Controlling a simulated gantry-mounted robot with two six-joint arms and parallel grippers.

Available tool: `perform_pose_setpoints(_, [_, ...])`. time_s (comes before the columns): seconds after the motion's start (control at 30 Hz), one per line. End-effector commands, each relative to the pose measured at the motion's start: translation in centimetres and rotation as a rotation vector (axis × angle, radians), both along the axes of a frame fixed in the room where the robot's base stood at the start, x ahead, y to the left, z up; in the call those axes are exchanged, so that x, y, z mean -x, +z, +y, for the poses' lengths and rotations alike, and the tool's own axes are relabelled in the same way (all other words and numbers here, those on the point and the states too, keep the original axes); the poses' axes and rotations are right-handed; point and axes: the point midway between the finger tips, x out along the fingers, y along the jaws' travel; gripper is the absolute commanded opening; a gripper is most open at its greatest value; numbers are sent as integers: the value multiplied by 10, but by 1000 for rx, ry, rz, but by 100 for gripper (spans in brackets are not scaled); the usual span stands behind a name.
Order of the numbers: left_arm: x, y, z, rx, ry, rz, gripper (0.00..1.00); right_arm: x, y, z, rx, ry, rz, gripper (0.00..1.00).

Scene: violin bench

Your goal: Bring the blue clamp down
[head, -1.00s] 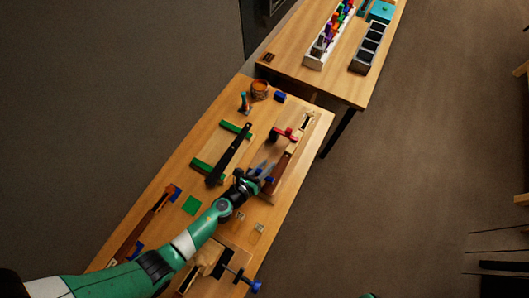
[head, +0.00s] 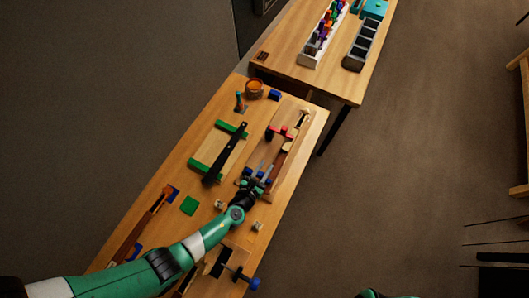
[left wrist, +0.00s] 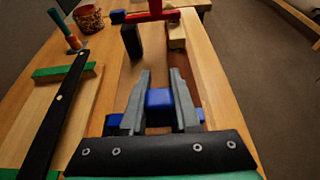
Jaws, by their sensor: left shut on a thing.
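My left gripper (head: 257,179) is over the near part of the wooden board on the bench. It is shut on the blue clamp (left wrist: 159,104), whose blue block shows between the two grey fingers in the left wrist view. More blue parts show either side of the fingers there, partly hidden by them. In the head view the blue clamp (head: 247,171) is small and partly covered by my gripper; I cannot tell whether it touches the board. My right gripper is not in view.
A red clamp (head: 279,131) stands farther along the board. A long black bar (head: 226,152) lies across green strips to the left. A brown pot (head: 255,87) and a small blue block (head: 275,95) are at the far end.

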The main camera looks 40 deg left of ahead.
Motion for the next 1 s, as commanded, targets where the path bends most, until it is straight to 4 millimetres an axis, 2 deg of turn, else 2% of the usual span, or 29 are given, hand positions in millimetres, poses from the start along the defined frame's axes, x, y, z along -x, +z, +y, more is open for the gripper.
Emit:
perform_pose_setpoints(0.27, [1,-1,0,-4,-3,3,0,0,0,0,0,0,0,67])
perform_pose_setpoints(0.3, [1,-1,0,-4,-3,3,37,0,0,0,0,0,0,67])
perform_pose_setpoints(0.43, [1,-1,0,-2,-2,2,60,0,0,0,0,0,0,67])
perform_pose_setpoints(0.77, [2,1,0,-1,-2,2,60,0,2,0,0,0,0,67])
perform_pose_setpoints(0.87, [12,6,-2,-1,-3,3,60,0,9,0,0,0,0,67])
perform_pose_setpoints(1.0, [39,20,-7,-1,-5,4,60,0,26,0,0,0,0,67])
